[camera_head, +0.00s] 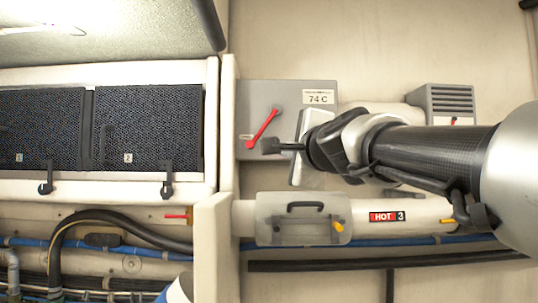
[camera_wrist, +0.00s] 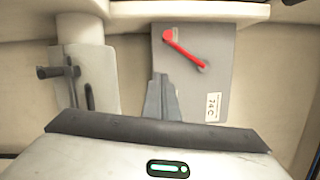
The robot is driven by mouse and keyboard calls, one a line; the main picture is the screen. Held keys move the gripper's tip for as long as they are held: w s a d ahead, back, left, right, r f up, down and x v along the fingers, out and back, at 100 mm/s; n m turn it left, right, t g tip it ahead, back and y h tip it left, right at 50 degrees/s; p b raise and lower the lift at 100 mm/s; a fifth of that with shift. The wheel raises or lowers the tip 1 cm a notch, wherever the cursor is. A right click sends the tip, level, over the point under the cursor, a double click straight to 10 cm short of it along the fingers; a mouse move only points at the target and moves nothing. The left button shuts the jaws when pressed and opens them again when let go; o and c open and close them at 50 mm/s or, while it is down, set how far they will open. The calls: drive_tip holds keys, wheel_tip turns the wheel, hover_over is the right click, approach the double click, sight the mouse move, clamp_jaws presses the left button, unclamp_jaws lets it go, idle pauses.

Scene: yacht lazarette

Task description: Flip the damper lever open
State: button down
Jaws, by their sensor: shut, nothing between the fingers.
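A red lever (camera_head: 263,128) is mounted on a grey panel (camera_head: 256,94) with a "74 C" label. Its pivot is at the upper right and its arm slants down to a knob at the lower left. In the wrist view the red lever (camera_wrist: 186,51) lies beyond my fingers. My gripper (camera_head: 268,146) is shut and empty, in front of the panel, with its dark tip just right of the lever's lower end in the picture. Contact cannot be told. In the wrist view my gripper (camera_wrist: 160,82) shows shut fingers below the lever, with a gap in the picture.
A grey vented box (camera_head: 440,100) is at the right. Dark mesh panels (camera_head: 148,125) with latches are at the left. Hoses run below.

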drive_tip(key=shift+v, duration=1.2)
drive_tip(key=s+d+f+n+g+h, duration=0.1)
drive_tip(key=s+f+n+g, duration=0.4)
drive_tip(key=f, duration=0.7)
drive_tip(key=s+d+f+n+g, duration=0.15)
drive_tip(key=s+f+n, duration=0.5)
drive_tip(key=f, duration=0.65)
drive_tip(key=s+d+f+n+g+h, duration=0.2)
drive_tip(key=s+d+f+n+g, duration=0.1)
drive_tip(key=s+f, duration=0.45)
drive_tip(key=s+d+f+n+g+h, duration=0.1)
drive_tip(key=s+d+f+n+g, duration=0.25)
drive_tip(key=s+f, duration=0.45)
wheel_tip(320, 180, up, 12)
drive_tip(key=w+m+p, duration=0.1)
drive_tip(key=p, duration=1.1)
drive_tip(key=shift+w+f+t+p, duration=0.15)
drive_tip(key=shift+w+t+p, duration=0.05)
drive_tip(key=shift+t+p, duration=0.2)
drive_tip(key=shift+a, duration=0.1)
